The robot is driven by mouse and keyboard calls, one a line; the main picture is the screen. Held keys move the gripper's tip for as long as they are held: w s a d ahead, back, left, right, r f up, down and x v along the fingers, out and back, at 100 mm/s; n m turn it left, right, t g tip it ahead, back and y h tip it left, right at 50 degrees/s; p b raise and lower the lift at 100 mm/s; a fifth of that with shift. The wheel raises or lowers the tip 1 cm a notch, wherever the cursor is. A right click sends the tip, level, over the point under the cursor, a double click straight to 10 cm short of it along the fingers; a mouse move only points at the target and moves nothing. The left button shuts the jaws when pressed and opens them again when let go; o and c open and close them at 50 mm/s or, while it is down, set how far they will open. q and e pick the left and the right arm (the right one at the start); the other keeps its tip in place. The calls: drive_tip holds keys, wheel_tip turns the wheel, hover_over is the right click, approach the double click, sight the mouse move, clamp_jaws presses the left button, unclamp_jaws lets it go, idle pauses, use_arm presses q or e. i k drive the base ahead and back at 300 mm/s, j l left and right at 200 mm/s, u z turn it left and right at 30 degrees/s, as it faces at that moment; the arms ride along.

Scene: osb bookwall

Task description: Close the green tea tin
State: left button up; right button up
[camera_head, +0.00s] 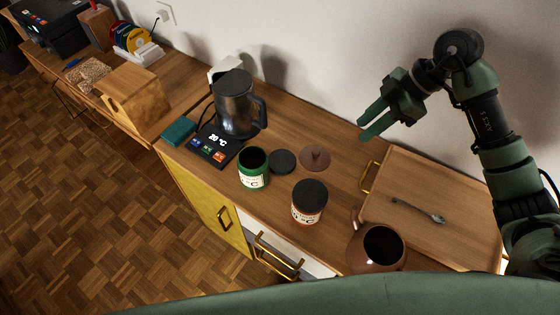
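The green tea tin (254,178) stands upright on the wooden sideboard with its top open, showing a dark inside. A flat dark round lid (282,162) lies on the wood just to the right of it. My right gripper (367,124) hangs above the back of the sideboard, to the right of the tin and lid. Its two fingers are apart with nothing between them. My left gripper is not in view.
A second tin (308,207) with a dark lid on stands in front. A copper teapot (366,262) is open, its lid (315,157) lying behind. A wooden tray (440,190) holds a spoon (416,210).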

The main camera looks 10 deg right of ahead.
sight(253, 161)
drive_tip(key=i+j+z, duration=0.25)
drive_tip(key=j+z, duration=0.2)
drive_tip(key=j, duration=0.2)
drive_tip(key=i+j+z, duration=0.1)
drive_tip(key=j+z, duration=0.35)
drive_tip(key=j, duration=0.3)
drive_tip(key=i, duration=0.05)
